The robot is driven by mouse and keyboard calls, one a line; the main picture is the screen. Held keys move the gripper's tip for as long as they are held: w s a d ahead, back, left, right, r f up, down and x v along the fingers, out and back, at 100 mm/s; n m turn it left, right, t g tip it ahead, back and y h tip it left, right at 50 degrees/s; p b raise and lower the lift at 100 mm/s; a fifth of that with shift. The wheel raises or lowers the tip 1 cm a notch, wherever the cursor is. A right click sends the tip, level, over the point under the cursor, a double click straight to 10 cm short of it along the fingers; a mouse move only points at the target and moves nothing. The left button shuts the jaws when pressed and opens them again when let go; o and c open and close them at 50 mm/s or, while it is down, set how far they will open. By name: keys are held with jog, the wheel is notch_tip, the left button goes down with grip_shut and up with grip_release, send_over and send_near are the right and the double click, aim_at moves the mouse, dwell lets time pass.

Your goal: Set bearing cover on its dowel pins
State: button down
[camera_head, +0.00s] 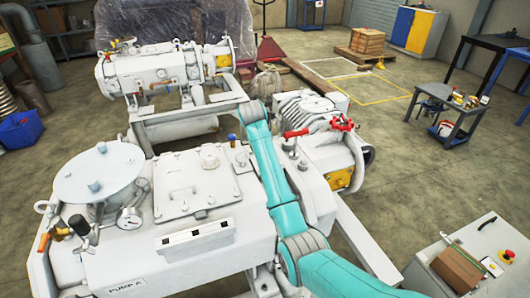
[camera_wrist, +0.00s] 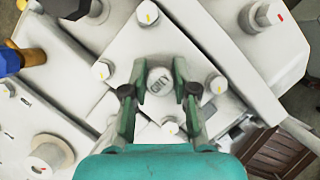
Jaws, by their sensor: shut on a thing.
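In the wrist view a pale square plate, which looks like the bearing cover (camera_wrist: 135,42), lies over a larger pale housing. I cannot make out any dowel pins. In the head view my teal arm hides the gripper and the cover.
A blue-topped fitting (camera_wrist: 10,62) is left of the plate. A red-handled valve (camera_head: 341,124) is right of my arm. A second machine (camera_head: 160,72) stands behind.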

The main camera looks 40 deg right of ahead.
jog(key=shift+f, duration=0.3)
jog(key=c, duration=0.8)
grip_release()
jog(key=v, duration=0.7)
jog(key=shift+a+r, duration=0.1)
jog(key=shift+r, duration=0.1)
jog(key=shift+s, duration=0.1)
